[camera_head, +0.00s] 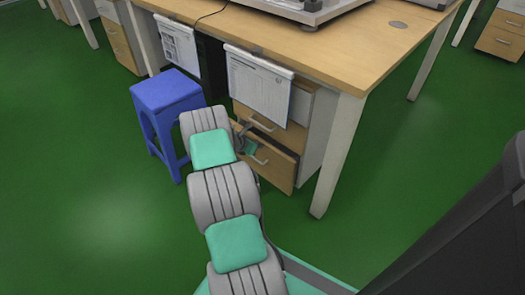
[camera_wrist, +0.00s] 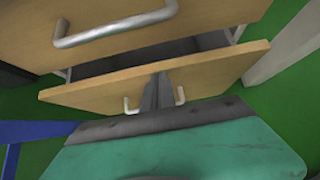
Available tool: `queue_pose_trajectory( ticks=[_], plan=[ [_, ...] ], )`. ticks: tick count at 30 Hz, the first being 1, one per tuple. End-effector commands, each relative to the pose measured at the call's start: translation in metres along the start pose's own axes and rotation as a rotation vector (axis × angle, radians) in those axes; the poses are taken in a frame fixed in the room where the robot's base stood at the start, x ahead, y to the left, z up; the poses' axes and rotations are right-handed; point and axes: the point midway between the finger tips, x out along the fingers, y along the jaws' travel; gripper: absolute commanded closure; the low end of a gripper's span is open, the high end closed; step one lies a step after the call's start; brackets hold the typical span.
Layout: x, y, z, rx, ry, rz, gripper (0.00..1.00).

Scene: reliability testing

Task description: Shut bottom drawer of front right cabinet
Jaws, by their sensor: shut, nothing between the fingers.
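The cabinet (camera_head: 312,120) stands under the right part of the wooden desk. Its bottom drawer (camera_head: 279,172) is partly pulled out; in the wrist view, a dark gap shows behind the top edge of its wooden front (camera_wrist: 215,72). The drawer's silver handle (camera_wrist: 181,95) is partly hidden behind my fingers. My gripper (camera_wrist: 160,80) is shut and empty, in front of the middle of the drawer front. Whether the fingertips touch the wood I cannot tell. In the head view my gripper (camera_head: 243,138) is small and partly hidden by my arm. The drawer above (camera_wrist: 110,25) looks closed.
A blue stool (camera_head: 168,95) stands left of my arm, close to it. A desk leg (camera_head: 336,155) stands to the right of the cabinet. Papers (camera_head: 258,88) hang from the desk edge above the drawers. Green floor is free at the right and left.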

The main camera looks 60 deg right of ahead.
Motion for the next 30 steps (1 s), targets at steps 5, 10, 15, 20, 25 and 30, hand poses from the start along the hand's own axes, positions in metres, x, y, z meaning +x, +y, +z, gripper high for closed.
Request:
queue_pose_trajectory(
  ticks=[5, 10, 15, 20, 25, 30],
  plan=[
    [0.001, 0.005, 0.000, -0.007, 0.001, 0.008, 1.00],
    [0.001, 0.005, 0.001, -0.007, 0.001, 0.008, 1.00],
    [0.002, 0.004, 0.002, -0.006, 0.001, 0.007, 1.00],
    [-0.007, 0.004, -0.003, -0.009, 0.001, 0.008, 1.00],
    [-0.038, 0.002, -0.022, -0.010, 0.001, 0.008, 1.00],
    [-0.088, 0.002, -0.019, -0.008, 0.000, 0.010, 1.00]
  ],
)
